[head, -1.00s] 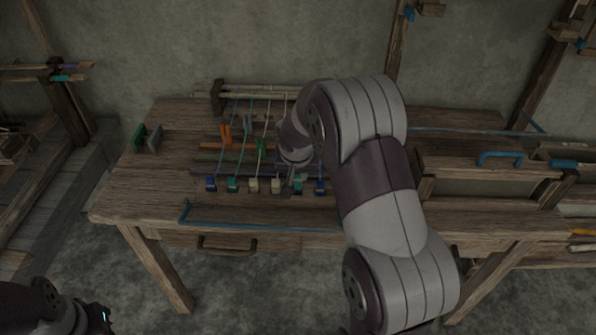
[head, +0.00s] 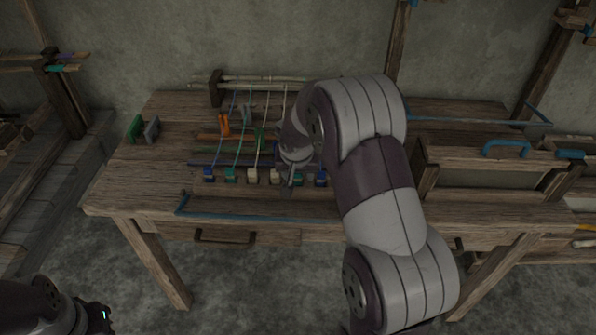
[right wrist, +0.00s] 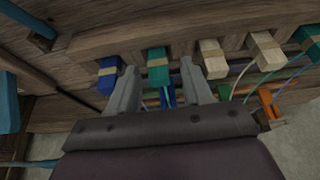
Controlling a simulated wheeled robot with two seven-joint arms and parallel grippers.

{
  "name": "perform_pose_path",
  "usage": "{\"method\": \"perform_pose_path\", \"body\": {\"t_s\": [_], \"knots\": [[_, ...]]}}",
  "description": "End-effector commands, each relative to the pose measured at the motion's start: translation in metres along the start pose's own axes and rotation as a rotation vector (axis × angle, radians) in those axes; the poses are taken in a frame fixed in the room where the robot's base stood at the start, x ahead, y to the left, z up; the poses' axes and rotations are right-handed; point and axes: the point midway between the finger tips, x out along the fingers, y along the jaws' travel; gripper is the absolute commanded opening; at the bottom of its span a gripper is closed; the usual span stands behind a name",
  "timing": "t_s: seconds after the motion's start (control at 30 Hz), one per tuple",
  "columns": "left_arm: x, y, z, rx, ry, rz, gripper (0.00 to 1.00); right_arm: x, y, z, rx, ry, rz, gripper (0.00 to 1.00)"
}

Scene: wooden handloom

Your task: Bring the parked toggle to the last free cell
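On the loom table a row of banded toggles runs left to right: blue (head: 209,175), teal (head: 230,175), cream (head: 252,176), cream (head: 274,177), teal (head: 298,181), blue (head: 321,177). Behind them stand orange (head: 224,124) and green (head: 260,137) pieces. My right gripper (head: 290,182) is over the row's right part, mostly hidden by my forearm. In the right wrist view its fingers (right wrist: 160,78) are apart, with a teal toggle (right wrist: 158,66) just beyond the gap and blue pieces (right wrist: 167,96) behind it. I cannot tell which toggle is parked. My left gripper (head: 98,317) is at the lower left, partly cut off.
Green and grey blocks (head: 143,129) stand at the table's left. A blue rail (head: 265,213) runs along the front edge. A wooden box with a blue handle (head: 505,148) stands at the right. Taut cords run from the toggles to a back bar (head: 265,83).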

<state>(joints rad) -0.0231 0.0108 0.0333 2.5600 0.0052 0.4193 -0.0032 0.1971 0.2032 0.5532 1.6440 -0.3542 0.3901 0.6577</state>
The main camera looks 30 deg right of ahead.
Motion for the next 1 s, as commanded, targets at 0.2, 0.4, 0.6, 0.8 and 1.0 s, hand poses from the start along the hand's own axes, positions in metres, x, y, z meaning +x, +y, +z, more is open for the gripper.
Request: {"method": "perform_pose_path", "body": {"t_s": [0.2, 0.4, 0.6, 0.8, 1.0], "knots": [[0.0, 0.0, 0.0, 0.0, 0.0, 0.0, 0.0, -0.002, 0.0, 0.0, 0.0, 0.001, 0.0, 0.5], [-0.006, 0.0, -0.001, 0.0, 0.0, 0.0, 0.0, -0.04, -0.001, -0.002, 0.0, 0.004, -0.002, 0.5], [-0.011, 0.0, -0.001, 0.0, 0.0, 0.0, 0.0, -0.094, -0.001, -0.002, 0.0, 0.005, -0.002, 0.5], [-0.013, 0.0, -0.002, 0.0, 0.0, 0.0, 0.0, -0.123, 0.0, 0.0, -0.001, 0.001, -0.001, 0.5], [-0.012, 0.0, -0.002, 0.0, 0.0, 0.0, 0.0, -0.127, 0.0, 0.0, -0.001, -0.001, 0.0, 0.5]]}}
